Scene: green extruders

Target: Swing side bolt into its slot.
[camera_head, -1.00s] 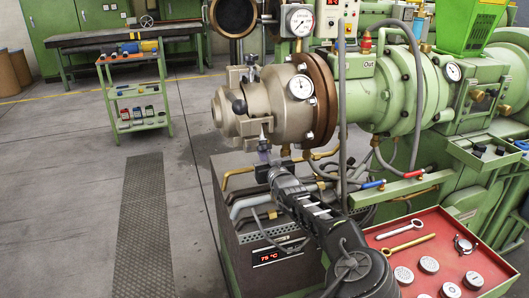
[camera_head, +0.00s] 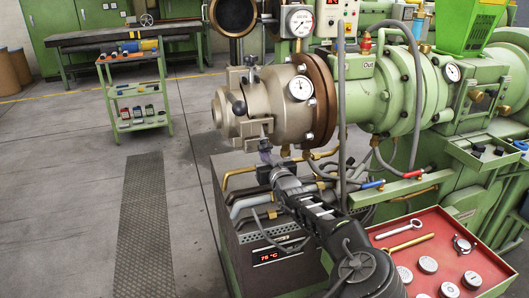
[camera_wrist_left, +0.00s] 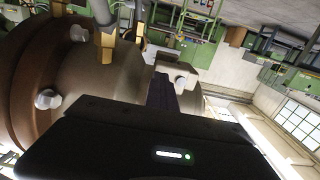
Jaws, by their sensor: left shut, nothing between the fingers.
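The beige extruder head (camera_head: 270,108) has a side bolt (camera_head: 263,141) low on its near side, small and partly hidden by my left fingertips. My left gripper (camera_head: 267,153) is shut and empty, reaching up from below, with its tips right at the bolt; I cannot tell whether they touch. In the left wrist view my dark fingers (camera_wrist_left: 163,92) point at the beige head (camera_wrist_left: 110,80), close to a pale bolt end (camera_wrist_left: 182,79). Another swing bolt with a dark knob (camera_head: 238,104) sits at the head's front, and one more (camera_head: 250,63) on top. My right gripper is not in view.
A brown heater unit (camera_head: 270,240) with pipes and hoses stands below the head. A red tray (camera_head: 470,225) with tools and round parts is at the lower right. A round open ring (camera_head: 233,16) is above the head. The floor at left is clear up to a green cart (camera_head: 138,105).

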